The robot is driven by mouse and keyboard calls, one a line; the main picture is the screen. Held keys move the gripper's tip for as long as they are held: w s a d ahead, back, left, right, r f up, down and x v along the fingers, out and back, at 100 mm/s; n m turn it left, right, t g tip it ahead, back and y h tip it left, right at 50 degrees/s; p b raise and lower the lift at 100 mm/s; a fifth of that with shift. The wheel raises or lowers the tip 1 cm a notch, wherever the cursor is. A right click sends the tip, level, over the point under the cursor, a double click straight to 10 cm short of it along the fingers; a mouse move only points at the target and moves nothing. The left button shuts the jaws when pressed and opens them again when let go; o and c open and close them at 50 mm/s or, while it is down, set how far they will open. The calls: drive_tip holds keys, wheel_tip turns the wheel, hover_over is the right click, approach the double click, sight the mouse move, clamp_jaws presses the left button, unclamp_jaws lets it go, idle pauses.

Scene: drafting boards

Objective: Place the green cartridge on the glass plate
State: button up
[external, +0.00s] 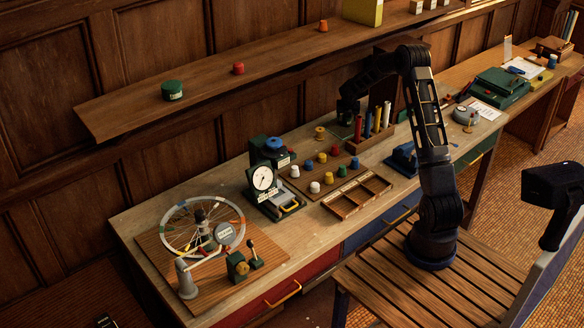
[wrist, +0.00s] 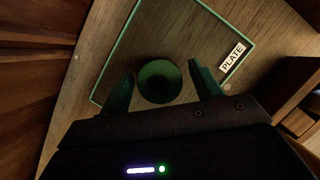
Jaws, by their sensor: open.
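In the wrist view, the green cartridge (wrist: 159,81) is a dark green round piece seen from above. It stands inside the green-edged outline of the glass plate (wrist: 185,25), near the edge closest to my gripper. A white label reading PLATE (wrist: 232,57) lies by the plate's right edge. My gripper (wrist: 160,76) is open, with one finger on each side of the cartridge and a visible gap on both sides.
A rack of coloured tubes (external: 376,128) stands close to the right of my gripper. A board of coloured knobs (external: 320,172), an empty divided wooden tray (external: 357,194) and a dial gauge (external: 263,179) are nearer. A wall shelf (external: 205,88) runs behind.

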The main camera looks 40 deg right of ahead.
drive_tip(key=s+a+r+m, duration=0.3)
drive_tip(key=s+a+r, duration=0.3)
drive_tip(key=r, duration=0.5)
drive_tip(key=s+a+r+m, duration=0.3)
drive_tip(key=s+a+r, duration=0.25)
drive_tip(key=r, duration=0.45)
drive_tip(key=s+a+r+m, duration=0.4)
drive_tip(key=s+a, duration=0.1)
drive_tip(key=s, duration=0.2)
drive_tip(key=s+a+r+m, duration=0.4)
drive_tip(key=s+a+r, duration=0.1)
drive_tip(key=s, duration=0.2)
drive_tip(key=s+a+m+y, duration=0.1)
drive_tip(key=s+a+m, duration=0.2)
drive_tip(key=s, duration=0.6)
drive_tip(key=s+a+m+t+y, duration=0.1)
drive_tip(key=s+a+m, duration=0.3)
drive_tip(key=s, duration=0.5)
drive_tip(key=s+a+f+m+y, duration=0.1)
drive_tip(key=s+a+m, duration=0.2)
drive_tip(key=s+m, duration=0.3)
drive_tip(key=s, duration=0.3)
drive_tip(key=shift+a, duration=0.25)
